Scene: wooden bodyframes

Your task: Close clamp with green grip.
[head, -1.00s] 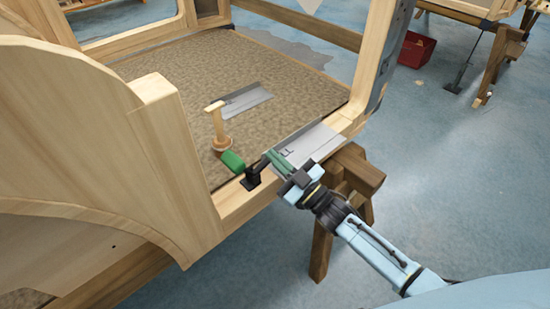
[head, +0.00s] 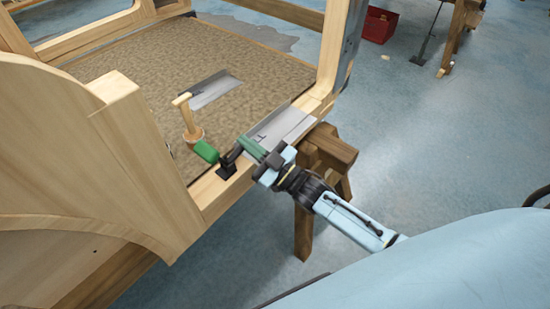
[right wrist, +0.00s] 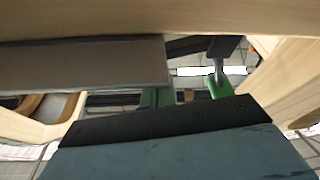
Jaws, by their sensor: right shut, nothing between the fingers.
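The clamp sits on the near wooden rail, with a black base (head: 228,167) and a green grip (head: 207,151) that points left toward the carpeted floor. The green grip also shows in the right wrist view (right wrist: 220,87). My right gripper (head: 248,147), with green fingers, is shut and empty just right of the clamp's black arm. Its fingertips are close to that arm; I cannot tell if they touch. In the right wrist view the fingers (right wrist: 157,97) show left of the grip. I cannot tell how far the clamp is closed. My left gripper is not in view.
A metal sheet (head: 285,124) lies on the rail beside my gripper, and another (head: 215,90) on the carpet (head: 120,65). A wooden mallet-like piece (head: 187,115) stands behind the grip. A tall curved wooden panel (head: 75,140) rises at left. A trestle (head: 325,150) stands below the rail.

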